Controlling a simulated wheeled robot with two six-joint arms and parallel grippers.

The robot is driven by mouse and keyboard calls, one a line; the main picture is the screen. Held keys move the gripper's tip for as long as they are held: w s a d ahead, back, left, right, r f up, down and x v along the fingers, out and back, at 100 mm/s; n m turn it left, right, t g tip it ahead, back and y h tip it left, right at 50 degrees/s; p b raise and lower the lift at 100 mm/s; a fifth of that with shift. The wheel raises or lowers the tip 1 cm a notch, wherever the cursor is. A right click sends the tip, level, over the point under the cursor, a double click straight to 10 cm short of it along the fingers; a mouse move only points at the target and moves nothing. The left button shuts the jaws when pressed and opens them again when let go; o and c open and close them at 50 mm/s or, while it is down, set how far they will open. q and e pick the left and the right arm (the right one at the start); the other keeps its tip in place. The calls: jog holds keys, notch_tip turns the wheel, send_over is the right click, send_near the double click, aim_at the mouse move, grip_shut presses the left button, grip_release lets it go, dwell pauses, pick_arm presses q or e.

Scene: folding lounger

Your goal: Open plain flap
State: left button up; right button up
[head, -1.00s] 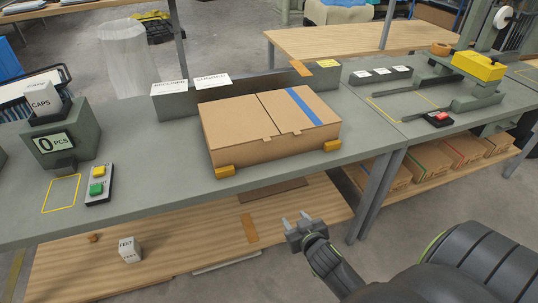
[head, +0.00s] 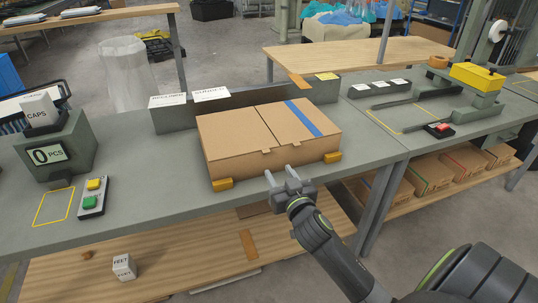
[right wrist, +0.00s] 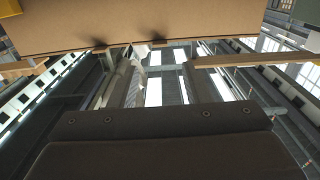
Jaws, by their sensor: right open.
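The cardboard box (head: 232,168) sits on the grey bench with both top flaps lying shut. The plain flap (head: 232,132) is on the left, with a small tab at its front edge. The other flap (head: 278,120) carries a blue stripe. My right gripper (head: 280,174) is open and empty, just in front of the box's front side and below the tabs. I cannot tell whether its fingertips touch the box. The box's cardboard (right wrist: 150,20) fills the top of the right wrist view. My left gripper is not in view.
A button panel (head: 92,198) and counter (head: 52,154) are at the left. A yellow-topped press (head: 477,78) stands at the right.

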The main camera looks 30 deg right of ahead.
aim_at(267, 153)
jog(key=x, duration=0.9)
grip_shut()
jog(key=shift+p, duration=0.3)
